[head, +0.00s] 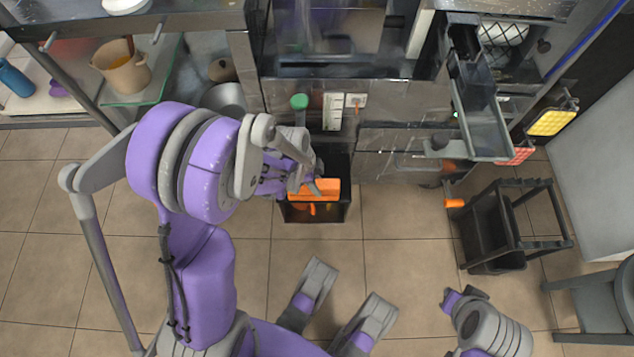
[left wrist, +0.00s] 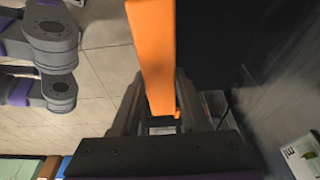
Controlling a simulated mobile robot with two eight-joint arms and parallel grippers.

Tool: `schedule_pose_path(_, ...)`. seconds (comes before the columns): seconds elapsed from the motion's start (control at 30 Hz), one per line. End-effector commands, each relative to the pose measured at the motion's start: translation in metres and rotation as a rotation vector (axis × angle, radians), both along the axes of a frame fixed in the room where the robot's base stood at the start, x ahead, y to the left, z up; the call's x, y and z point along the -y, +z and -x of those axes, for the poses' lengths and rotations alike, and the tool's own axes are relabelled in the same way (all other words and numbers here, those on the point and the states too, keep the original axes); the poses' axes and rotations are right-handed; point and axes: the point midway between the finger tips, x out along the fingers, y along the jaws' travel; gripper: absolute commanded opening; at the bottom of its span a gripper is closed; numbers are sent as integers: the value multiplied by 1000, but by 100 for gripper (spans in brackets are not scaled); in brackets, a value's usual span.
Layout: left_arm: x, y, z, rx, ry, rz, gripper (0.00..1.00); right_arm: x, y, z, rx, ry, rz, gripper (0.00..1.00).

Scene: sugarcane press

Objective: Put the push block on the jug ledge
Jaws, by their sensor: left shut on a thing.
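The orange push block (head: 322,187) is in my left gripper (head: 303,180), over a black bin at the foot of the machine. The left wrist view shows the block (left wrist: 155,45) as a long orange bar clamped between the fingers of that gripper (left wrist: 160,112). A beige jug (head: 127,76) stands at the upper left by a glass ledge with a greenish edge (head: 165,83); I take this for the jug ledge. My left arm is between the ledge and the gripper. My right gripper (head: 452,299) is low at the right, small and partly shown, its fingers unclear.
The black bin (head: 340,208) stands open under the block, with some orange showing inside. A steel machine front (head: 400,125) has a green knob (head: 299,101) and a chute (head: 483,115). A black crate frame (head: 495,235) stands at the right. The tiled floor is mostly clear.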

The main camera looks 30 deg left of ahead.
Motion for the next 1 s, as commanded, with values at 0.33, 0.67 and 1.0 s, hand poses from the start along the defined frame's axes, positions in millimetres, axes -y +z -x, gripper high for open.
schedule_pose_path(0.33, 0, -3, 0, 0, 0, 0, 50, 0, -2, 0, 0, 0, 0, 0)
schedule_pose_path(0.67, 0, -2, 0, 0, 0, 0, 74, 0, -2, 0, 0, 0, 0, 0)
schedule_pose_path(1.0, -5, 28, 4, 0, 2, 0, 74, 0, 13, 2, 3, 0, 0, 0)
